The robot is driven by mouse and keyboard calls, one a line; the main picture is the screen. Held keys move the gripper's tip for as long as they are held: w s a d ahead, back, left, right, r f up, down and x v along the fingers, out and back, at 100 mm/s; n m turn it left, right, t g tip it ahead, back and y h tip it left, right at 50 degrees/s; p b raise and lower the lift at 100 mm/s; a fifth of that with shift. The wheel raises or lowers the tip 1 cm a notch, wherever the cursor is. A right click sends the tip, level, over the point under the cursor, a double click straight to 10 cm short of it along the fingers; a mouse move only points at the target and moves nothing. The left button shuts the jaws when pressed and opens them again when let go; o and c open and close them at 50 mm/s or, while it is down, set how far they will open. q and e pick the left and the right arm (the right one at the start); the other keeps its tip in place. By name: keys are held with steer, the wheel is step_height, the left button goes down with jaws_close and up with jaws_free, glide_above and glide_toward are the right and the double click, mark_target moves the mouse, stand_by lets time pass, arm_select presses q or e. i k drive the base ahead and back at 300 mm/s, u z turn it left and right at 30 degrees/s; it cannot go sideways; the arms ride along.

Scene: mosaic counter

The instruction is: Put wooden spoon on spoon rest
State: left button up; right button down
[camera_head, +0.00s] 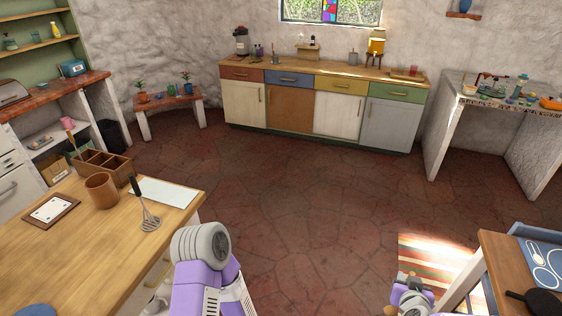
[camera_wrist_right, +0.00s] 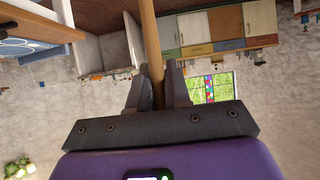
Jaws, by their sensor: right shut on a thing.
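My right gripper (camera_wrist_right: 159,82) is shut on a long light-brown wooden stick, which looks like the handle of the wooden spoon (camera_wrist_right: 150,40). In the right wrist view the handle runs up between the fingers and out of the top edge. The spoon's bowl is not visible. In the head view only part of my right gripper (camera_head: 391,309) shows at the bottom edge, over the floor and left of the right-hand wooden table. I cannot make out a spoon rest for certain. My left gripper is out of view.
A mosaic-edged counter (camera_head: 459,92) at the right holds several small items. The wooden table (camera_head: 488,258) at lower right bears a blue mat (camera_head: 529,245) and a dark pan (camera_head: 540,302). Another table (camera_head: 105,250) stands left. The floor (camera_head: 300,190) between is clear.

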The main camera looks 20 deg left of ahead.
mark_target(184, 203)
steer(key=i, duration=2.55)
steer(key=u, duration=3.5)
